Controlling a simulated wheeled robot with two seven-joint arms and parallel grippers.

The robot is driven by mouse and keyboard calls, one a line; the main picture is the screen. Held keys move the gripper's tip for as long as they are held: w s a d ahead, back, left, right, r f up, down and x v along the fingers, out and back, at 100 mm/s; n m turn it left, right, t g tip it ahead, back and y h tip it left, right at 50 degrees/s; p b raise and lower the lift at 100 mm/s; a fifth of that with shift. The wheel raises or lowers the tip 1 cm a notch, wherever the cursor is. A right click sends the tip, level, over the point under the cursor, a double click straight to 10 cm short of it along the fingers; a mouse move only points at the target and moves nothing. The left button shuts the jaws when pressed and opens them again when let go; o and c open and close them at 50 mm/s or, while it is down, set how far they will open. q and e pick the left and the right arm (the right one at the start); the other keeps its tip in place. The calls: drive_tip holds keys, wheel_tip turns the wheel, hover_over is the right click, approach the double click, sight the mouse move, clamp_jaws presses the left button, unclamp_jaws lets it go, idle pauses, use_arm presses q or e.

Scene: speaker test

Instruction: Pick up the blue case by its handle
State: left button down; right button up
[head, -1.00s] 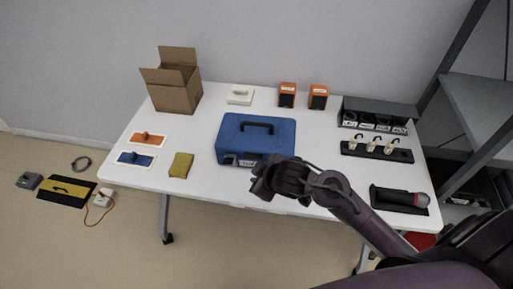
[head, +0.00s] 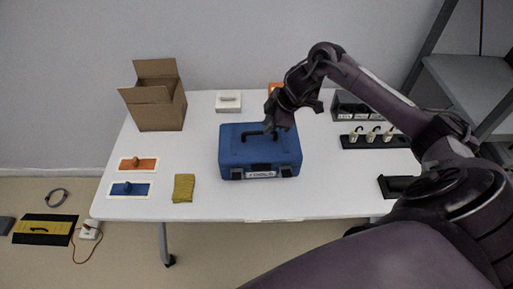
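The blue case (head: 240,152) lies flat and closed on the white table, its latches and a label on the near side. Its dark handle (head: 255,135) lies along the top, and the right end of it is partly hidden by my gripper. My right gripper (head: 277,127) points down over the right part of the case top, close to the handle. I cannot tell whether it touches the handle or whether its fingers are open. My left gripper is not in view.
A cardboard box (head: 158,112), a white case (head: 228,103), orange (head: 138,164) and blue (head: 130,189) floats and a yellow sponge (head: 183,188) are on the table (head: 215,200). A black rack (head: 362,141) stands right. The table front is clear.

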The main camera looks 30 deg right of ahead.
sight(260, 132)
drive_tip(key=shift+w+a+f, duration=0.2)
drive_tip(key=shift+f, duration=0.35)
drive_tip(key=p+x, duration=0.1)
drive_tip(key=x, duration=0.2)
drive_tip(key=shift+w+a+r, duration=0.1)
drive_tip(key=shift+a, duration=0.1)
drive_tip(key=shift+w+f, duration=0.25)
drive_tip(key=shift+f, duration=0.45)
drive_tip(key=shift+a, duration=0.1)
drive_tip(key=c, duration=0.3)
clamp_jaws()
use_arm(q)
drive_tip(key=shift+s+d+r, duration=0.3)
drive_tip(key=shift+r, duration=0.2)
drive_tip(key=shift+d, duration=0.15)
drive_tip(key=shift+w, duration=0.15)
use_arm(e)
drive_tip(key=shift+w+r, duration=0.2)
